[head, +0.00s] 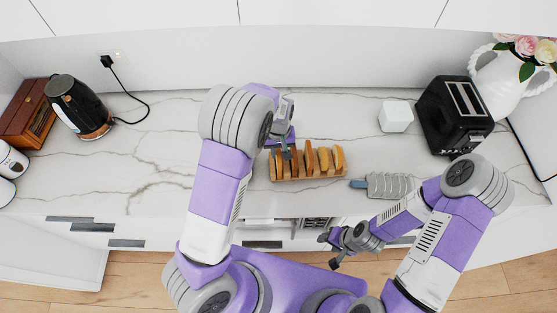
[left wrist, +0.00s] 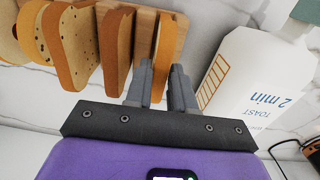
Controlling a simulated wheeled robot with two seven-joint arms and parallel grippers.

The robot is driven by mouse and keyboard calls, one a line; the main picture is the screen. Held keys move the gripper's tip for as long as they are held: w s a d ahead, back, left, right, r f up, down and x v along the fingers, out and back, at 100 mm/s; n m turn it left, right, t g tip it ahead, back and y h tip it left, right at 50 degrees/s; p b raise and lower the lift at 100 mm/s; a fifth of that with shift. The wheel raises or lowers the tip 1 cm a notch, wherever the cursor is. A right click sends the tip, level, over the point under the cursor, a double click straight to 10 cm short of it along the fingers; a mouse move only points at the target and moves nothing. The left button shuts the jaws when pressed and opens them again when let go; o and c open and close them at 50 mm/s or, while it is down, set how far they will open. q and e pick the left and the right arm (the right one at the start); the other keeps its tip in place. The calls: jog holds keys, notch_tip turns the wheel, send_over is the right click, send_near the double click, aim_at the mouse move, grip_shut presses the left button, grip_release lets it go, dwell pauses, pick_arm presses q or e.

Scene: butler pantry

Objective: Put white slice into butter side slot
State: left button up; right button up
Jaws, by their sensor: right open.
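A wooden toast rack (head: 310,178) on the marble counter holds several bread slices in a row. My left gripper (head: 286,152) is over the rack's left end. In the left wrist view its fingers (left wrist: 160,82) stand on either side of a thin slice with a pale face and orange crust (left wrist: 162,50). I cannot tell whether they press on it. A browner slice (left wrist: 118,50) stands beside it, with paler and speckled slices further left. No slice is clearly white, and no butter label shows. My right gripper (head: 332,252) is open and empty, low in front of the counter.
A white carton marked "TOAST 2 min" (left wrist: 255,75) stands close to the rack in the left wrist view. A grey ridged object with a blue end (head: 388,186), a white cube (head: 396,116) and a black toaster (head: 456,115) lie right. A kettle (head: 78,107) stands left.

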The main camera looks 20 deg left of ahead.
pick_arm(q)
jog(key=c, duration=0.3)
jog(key=shift+c, duration=0.2)
notch_tip(320, 180, up, 12)
jog(key=p, duration=0.7)
dwell(0.4)
